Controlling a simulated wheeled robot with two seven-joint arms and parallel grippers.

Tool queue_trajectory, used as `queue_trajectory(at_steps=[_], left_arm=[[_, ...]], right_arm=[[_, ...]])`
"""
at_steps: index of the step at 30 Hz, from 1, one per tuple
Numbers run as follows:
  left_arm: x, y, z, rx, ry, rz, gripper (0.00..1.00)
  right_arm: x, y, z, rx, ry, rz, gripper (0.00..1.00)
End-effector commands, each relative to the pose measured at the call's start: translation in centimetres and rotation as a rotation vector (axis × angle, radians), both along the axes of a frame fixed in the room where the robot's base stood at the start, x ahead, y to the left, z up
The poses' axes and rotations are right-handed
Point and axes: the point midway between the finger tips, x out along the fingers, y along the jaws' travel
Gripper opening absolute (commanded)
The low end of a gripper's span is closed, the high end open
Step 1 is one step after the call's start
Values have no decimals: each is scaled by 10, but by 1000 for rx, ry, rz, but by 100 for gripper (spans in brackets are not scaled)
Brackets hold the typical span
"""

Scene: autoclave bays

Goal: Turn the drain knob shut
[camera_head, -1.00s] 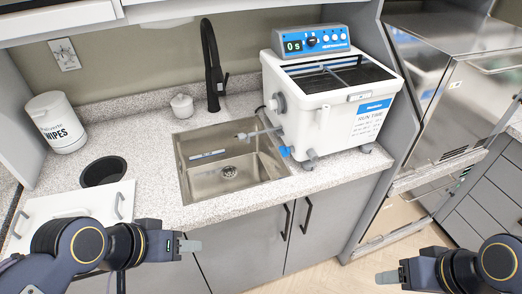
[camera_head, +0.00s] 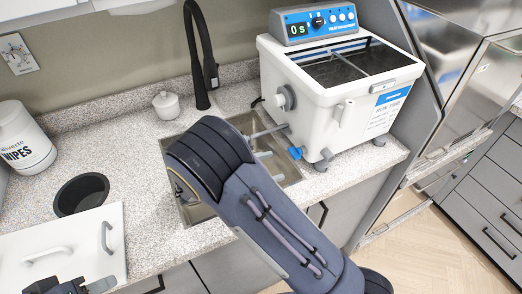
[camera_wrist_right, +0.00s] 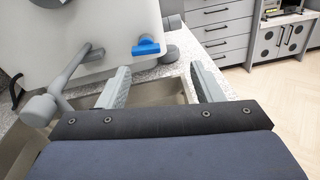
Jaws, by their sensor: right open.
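The bath unit (camera_head: 325,85) is a white box on the counter right of the sink. Its blue drain knob (camera_head: 296,153) sticks out low on its left side, by the drain pipe. In the right wrist view the blue knob (camera_wrist_right: 146,47) lies ahead, between the lines of two spread fingers. My right gripper (camera_wrist_right: 160,85) is open and empty, apart from the knob. In the head view my right forearm covers part of the sink and most of this gripper. My left gripper (camera_head: 82,286) shows only partly at the bottom left; its jaws are unclear.
The steel sink (camera_head: 285,165) with a black faucet (camera_head: 203,60) lies left of the unit. A grey pipe (camera_wrist_right: 45,105) is close to my left finger in the wrist view. A wipes tub (camera_head: 22,140), a small white jar (camera_head: 167,104) and a white lid (camera_head: 60,243) stand on the counter.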

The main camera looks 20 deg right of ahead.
Motion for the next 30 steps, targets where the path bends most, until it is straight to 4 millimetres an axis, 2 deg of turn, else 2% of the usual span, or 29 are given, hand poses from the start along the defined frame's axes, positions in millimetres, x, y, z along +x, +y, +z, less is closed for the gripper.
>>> queue_trajectory(at_steps=[2,5,18,23,30], left_arm=[[0,0,-1,0,0,0,44],[0,0,0,0,0,0,44],[0,0,18,0,0,0,44],[0,0,20,0,0,0,44],[0,0,19,0,0,0,44]], right_arm=[[5,8,-2,-54,7,35,60],[9,8,0,-81,9,51,60],[13,-55,1,-78,11,48,60],[14,-65,0,-77,8,48,60],[14,-67,-1,-76,8,49,60]])
